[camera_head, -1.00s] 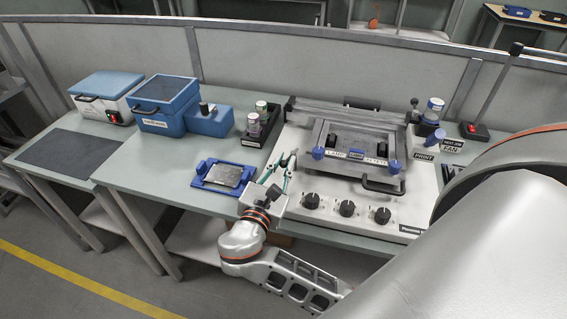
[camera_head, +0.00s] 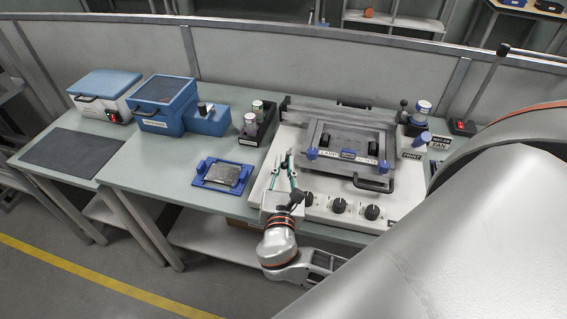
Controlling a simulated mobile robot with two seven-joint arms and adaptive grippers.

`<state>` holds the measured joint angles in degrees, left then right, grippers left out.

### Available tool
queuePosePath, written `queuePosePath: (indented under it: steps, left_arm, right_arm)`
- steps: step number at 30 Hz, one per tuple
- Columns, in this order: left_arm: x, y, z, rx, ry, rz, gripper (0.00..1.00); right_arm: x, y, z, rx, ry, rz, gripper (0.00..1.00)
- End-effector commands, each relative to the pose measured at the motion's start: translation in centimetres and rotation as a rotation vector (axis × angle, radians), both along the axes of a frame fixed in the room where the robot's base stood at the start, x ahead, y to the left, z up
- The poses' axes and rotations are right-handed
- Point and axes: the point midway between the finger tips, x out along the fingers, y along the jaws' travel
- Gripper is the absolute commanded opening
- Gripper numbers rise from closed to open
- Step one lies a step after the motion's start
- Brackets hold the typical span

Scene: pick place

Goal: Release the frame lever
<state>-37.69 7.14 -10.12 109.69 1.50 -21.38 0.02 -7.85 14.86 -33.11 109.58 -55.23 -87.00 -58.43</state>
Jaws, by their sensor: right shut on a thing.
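A white press-like machine (camera_head: 322,213) stands on the bench, with a grey rectangular frame (camera_head: 345,130) on top. The frame has blue corner knobs and a black front handle (camera_head: 373,185). My right gripper (camera_head: 288,162) is at the machine's left side, left of the frame, with its fingers pointing to the back. It is shut on a thin upright piece, apparently the frame lever (camera_head: 289,153), which the fingers mostly hide. My left gripper is not in view.
Black dials (camera_head: 340,205) line the machine's front, close to my right wrist. A blue tray with a metal plate (camera_head: 223,174) lies to the left. A black bottle holder (camera_head: 256,128) and blue boxes (camera_head: 163,100) stand behind it. Bottles (camera_head: 423,107) stand at the machine's right.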

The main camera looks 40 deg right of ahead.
Motion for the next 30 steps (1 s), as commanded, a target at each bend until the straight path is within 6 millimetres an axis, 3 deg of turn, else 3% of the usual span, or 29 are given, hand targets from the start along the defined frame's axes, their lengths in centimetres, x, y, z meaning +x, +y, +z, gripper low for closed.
queuePosePath:
  steps: [2, 3, 4, 5, 17, 30]
  left_arm:
    - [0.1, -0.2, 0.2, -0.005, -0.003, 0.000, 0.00]
    - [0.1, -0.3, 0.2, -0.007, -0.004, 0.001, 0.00]
    - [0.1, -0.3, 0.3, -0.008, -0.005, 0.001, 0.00]
    - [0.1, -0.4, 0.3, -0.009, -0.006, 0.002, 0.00]
    - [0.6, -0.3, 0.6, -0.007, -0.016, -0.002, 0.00]
    - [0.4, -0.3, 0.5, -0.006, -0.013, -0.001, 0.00]
  right_arm:
    - [0.0, -0.1, 0.2, -0.001, -0.004, -0.002, 0.00]
    - [0.0, -0.1, 0.2, -0.001, -0.003, -0.003, 0.22]
    - [0.0, -0.1, 0.2, -0.001, -0.003, -0.003, 0.29]
    - [0.0, -0.1, 0.1, -0.002, -0.003, -0.003, 0.31]
    - [-0.4, 0.3, 0.0, 0.000, 0.000, -0.001, 0.31]
    - [-6.6, 5.0, -0.1, 0.003, 0.002, -0.001, 0.31]
